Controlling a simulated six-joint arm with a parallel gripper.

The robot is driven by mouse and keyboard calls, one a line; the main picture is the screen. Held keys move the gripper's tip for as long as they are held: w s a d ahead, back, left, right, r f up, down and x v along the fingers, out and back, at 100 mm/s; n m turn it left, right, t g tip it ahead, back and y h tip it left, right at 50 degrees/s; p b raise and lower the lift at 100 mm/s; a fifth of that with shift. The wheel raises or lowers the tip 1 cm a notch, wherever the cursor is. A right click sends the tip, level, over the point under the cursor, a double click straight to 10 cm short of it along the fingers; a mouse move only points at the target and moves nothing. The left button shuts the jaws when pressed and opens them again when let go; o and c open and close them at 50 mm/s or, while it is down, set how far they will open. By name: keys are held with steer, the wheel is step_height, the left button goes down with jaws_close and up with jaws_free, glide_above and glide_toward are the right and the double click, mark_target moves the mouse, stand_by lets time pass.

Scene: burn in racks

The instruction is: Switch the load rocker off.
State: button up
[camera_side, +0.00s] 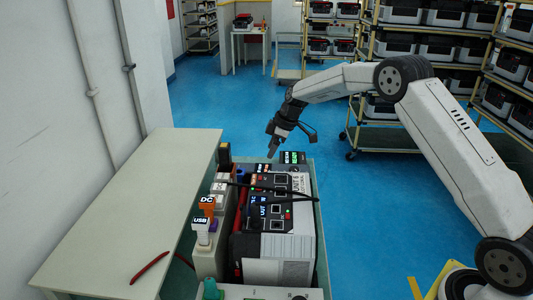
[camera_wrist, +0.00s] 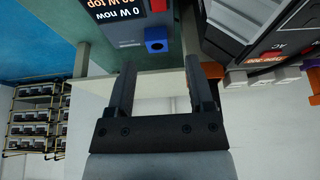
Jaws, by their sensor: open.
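My gripper (camera_side: 272,150) points down above the back end of the bench, near small boxes with lit displays (camera_side: 292,157). In the wrist view my gripper (camera_wrist: 160,64) is open, with nothing between its fingers. Beyond the fingertips is a grey box (camera_wrist: 127,38) whose display (camera_wrist: 115,8) reads "0 W now" and a line ending in "W top".
A black and grey power unit (camera_side: 285,245) with cables over it stands in front of my gripper. Labelled "DC" (camera_side: 207,200) and "USB" (camera_side: 201,221) plugs stand left of it. Shelves (camera_side: 400,140) stand behind.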

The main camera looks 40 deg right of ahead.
step_height(320, 180, down, 3)
steer(key=shift+f, duration=0.15)
steer(key=shift+x, duration=3.85)
